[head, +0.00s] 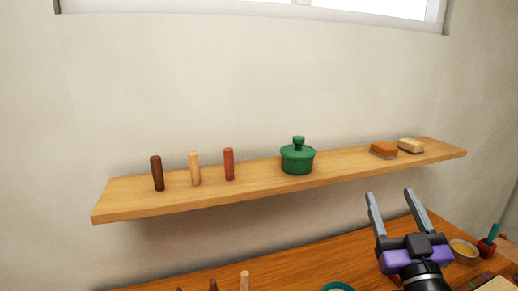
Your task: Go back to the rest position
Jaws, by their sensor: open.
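My gripper (391,201) is at the lower right of the head view, over the wooden table. Its two grey fingers point up and stand apart, with nothing between them. It is in front of and below the right part of the wall shelf, clear of the things on it in the picture.
A wooden shelf (250,194) on the wall holds a dark peg (157,174), a pale peg (194,169), a red peg (229,164), a green lidded pot (297,159) and two brushes or blocks (384,150). On the table (300,262), a bowl (463,250) stands right of my gripper.

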